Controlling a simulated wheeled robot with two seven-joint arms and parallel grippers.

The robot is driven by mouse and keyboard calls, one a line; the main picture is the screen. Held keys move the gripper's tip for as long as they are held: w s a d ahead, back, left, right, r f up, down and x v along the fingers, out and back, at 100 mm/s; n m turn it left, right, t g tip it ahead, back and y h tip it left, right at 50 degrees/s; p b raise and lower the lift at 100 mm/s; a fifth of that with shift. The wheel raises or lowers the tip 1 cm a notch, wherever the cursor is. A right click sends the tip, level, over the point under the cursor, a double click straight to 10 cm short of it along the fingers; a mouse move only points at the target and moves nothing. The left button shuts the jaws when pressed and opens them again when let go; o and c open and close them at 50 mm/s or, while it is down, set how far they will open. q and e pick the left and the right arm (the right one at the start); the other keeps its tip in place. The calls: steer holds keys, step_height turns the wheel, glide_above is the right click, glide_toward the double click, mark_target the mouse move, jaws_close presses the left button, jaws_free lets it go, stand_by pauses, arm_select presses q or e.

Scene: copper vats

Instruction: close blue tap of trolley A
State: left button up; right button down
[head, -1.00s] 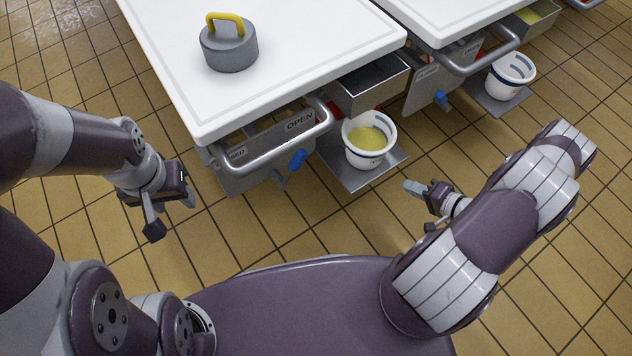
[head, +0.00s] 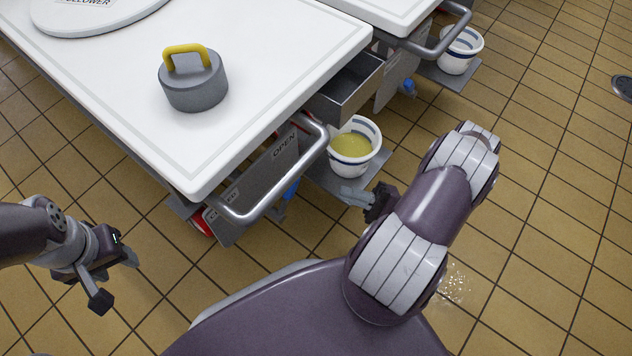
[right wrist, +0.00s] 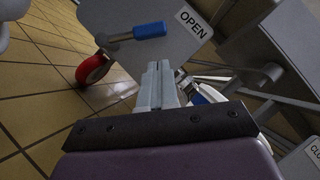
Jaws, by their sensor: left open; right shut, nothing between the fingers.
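A blue tap handle (head: 290,190) sits under the push bar of the nearer white-topped trolley (head: 347,50), below a plate marked OPEN. No trolley letter is readable. In the right wrist view the blue handle (right wrist: 150,30) lies nearly level, its blue end towards the OPEN label (right wrist: 193,23). My right gripper (head: 350,192) is shut and empty, in front of the white bucket and to the right of the tap; its fingertips (right wrist: 157,68) show apart from the handle in the wrist view. My left gripper (head: 120,278) is open and empty over the floor, left of the trolley.
A white bucket (head: 373,163) with yellow liquid stands on a low shelf beside the tap. The metal push bar (head: 270,205) juts out above the handle. A grey weight with a yellow handle (head: 195,85) stands on the tabletop. A second trolley (head: 400,15) is behind; tiled floor lies right.

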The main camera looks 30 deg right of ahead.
steer(key=b+x, duration=0.2)
steer(key=x, duration=0.7)
steer(key=shift+w+a+b, duration=0.2)
steer(key=shift+a+b, duration=0.1)
steer(key=shift+b, duration=0.05)
steer(key=shift+r, duration=0.1)
steer(key=s+a+r+n+g+h+p, duration=0.2)
steer(key=a+n+p, duration=0.3)
steer(key=p, duration=0.5)
steer(key=s+a+r+n+g+h+p, duration=0.2)
steer(key=a+n+p, duration=0.4)
steer(key=p, duration=0.4)
steer(key=shift+s+a+n+g+h, duration=0.15)
steer(key=shift+s+n+g+h, duration=0.2)
steer(key=shift+h, duration=0.35)
